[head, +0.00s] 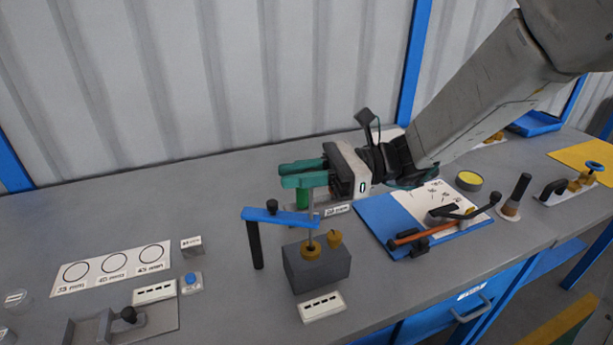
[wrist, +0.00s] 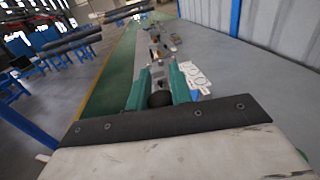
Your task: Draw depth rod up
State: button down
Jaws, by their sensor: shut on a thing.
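The depth rod (head: 310,228) is a thin, upright metal rod. It rises from a brass collar (head: 311,249) on top of a dark grey block (head: 318,270). My gripper (head: 288,176) has teal fingers and reaches in level from the right, over the block. It is shut on the top of the rod, which the near finger hides in the head view. In the wrist view a dark round knob (wrist: 160,99) sits between the two fingers of my gripper (wrist: 157,84). The rod's lower end is hidden inside the block.
A blue bar (head: 285,217) on a black post (head: 255,246) runs close beside the rod. A small brass knob (head: 334,238) stands on the block. A blue board with paper (head: 385,222) lies to the right.

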jog(key=c, duration=1.3)
grip_release()
jog(key=shift+r, duration=0.2)
jog(key=shift+o, duration=0.2)
jog(key=v, duration=0.7)
jog(key=shift+d, duration=0.4)
jog(key=shift+w, duration=0.1)
jog(key=s+d+f+n+g+h, duration=0.1)
jog(key=s+d+f+n+h, duration=0.55)
jog(key=s+n+h, duration=0.45)
jog(key=s+d+r+n+t+h, duration=0.2)
jog(key=s+d+t+h, duration=0.1)
jog(key=d, duration=0.3)
jog(key=s+d+r+n+t+h, duration=0.2)
jog(key=s+d+t+h, duration=0.1)
jog(key=s+d, duration=0.2)
jog(key=d, duration=0.2)
jog(key=shift+d+r+n+h, duration=0.25)
jog(key=shift+d+n+h, duration=0.05)
